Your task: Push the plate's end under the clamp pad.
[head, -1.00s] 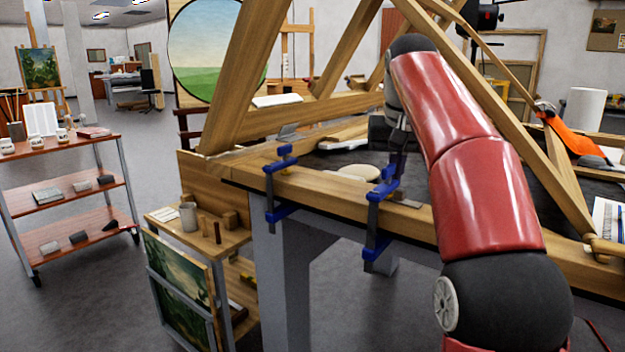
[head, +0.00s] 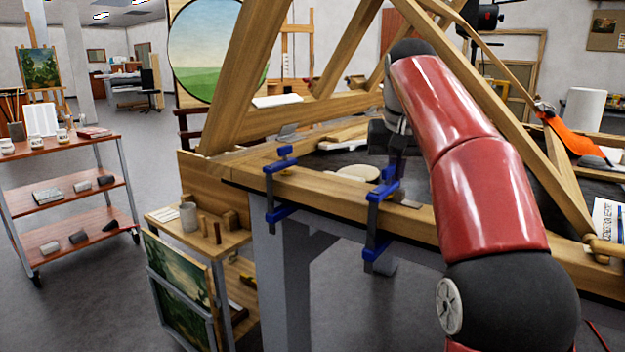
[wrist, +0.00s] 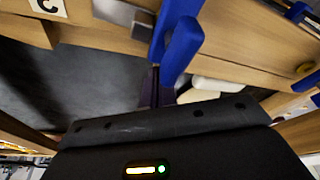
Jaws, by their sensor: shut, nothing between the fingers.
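A thin grey metal plate (head: 411,204) lies on the wooden edge rail, just right of the nearer blue clamp (head: 378,215). In the wrist view the plate (wrist: 122,13) lies at the top, its right end close beside the blue clamp (wrist: 178,45). The clamp hides the contact, so I cannot tell whether the end is under the pad. My gripper (wrist: 152,88) is shut and empty, pointing down just behind the clamp. In the head view my gripper (head: 396,166) is partly hidden by the clamp and my arm.
A second blue clamp (head: 278,188) grips the rail further left. A pale oval object (head: 358,172) lies on the dark tabletop near my gripper. Large wooden beams (head: 240,80) rise over the table. A small shelf (head: 205,240) with blocks stands below left.

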